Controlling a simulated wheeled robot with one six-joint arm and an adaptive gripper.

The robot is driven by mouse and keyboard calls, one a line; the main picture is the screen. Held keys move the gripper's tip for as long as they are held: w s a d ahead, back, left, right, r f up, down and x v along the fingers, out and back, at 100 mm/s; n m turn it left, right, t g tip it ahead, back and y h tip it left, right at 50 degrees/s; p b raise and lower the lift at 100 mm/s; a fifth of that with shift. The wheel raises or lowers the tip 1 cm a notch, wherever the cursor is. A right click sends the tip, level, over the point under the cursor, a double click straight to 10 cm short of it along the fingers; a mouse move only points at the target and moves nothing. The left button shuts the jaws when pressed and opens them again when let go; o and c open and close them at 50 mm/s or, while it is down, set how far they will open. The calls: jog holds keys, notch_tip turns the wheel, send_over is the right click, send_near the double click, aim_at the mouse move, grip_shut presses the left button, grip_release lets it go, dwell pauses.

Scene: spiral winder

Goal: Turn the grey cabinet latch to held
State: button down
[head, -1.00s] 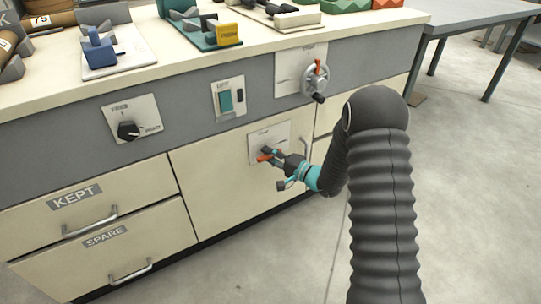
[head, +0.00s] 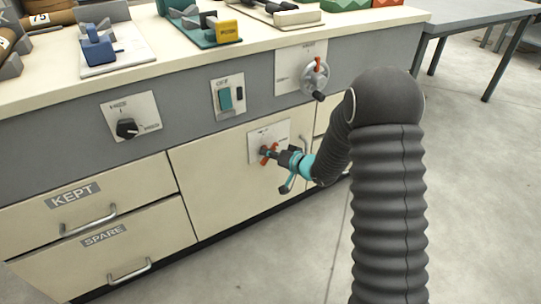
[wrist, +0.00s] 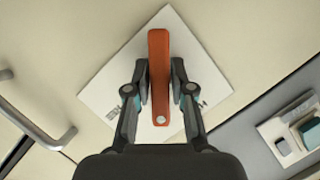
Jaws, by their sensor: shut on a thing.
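The latch on the cream cabinet door is an orange lever (wrist: 158,50) with a small pale screw near its lower end in the wrist view. It is mounted on a white plate (wrist: 208,72) that carries small dark lettering, too small or covered to read. In the head view the lever (head: 264,161) stands at a slant on the plate (head: 259,135), partly hidden by my gripper (head: 269,154). My gripper, also in the wrist view (wrist: 160,82), is shut on the lever, one finger on each side. The lever lies along the gripper's axis, while the plate looks tilted.
A grey door handle (head: 304,148) is just right of the plate. A crank wheel (head: 315,80), a rocker switch (head: 225,98) and a black knob (head: 127,129) are on the grey panel above. Drawers labelled KEPT (head: 75,195) and SPARE (head: 104,236) are at left.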

jog(key=n+h+b, duration=0.1)
jog(key=b, duration=0.1)
jog(key=n+h+b, duration=0.1)
jog(key=n, duration=0.1)
jog(key=shift+f+t+b, duration=0.3)
jog(key=shift+f+b, duration=0.05)
jog(key=shift+b, duration=0.05)
jog(key=n+t+h+b, duration=0.1)
jog(key=n+b, duration=0.1)
jog(key=b, duration=0.2)
jog(key=shift+r+h, duration=0.1)
jog(key=shift+h, duration=0.2)
jog(key=shift+d, duration=0.1)
jog(key=c, duration=1.1)
grip_release()
jog(key=shift+d, duration=0.1)
jog(key=shift+r, duration=0.15)
jog(key=v, duration=1.2)
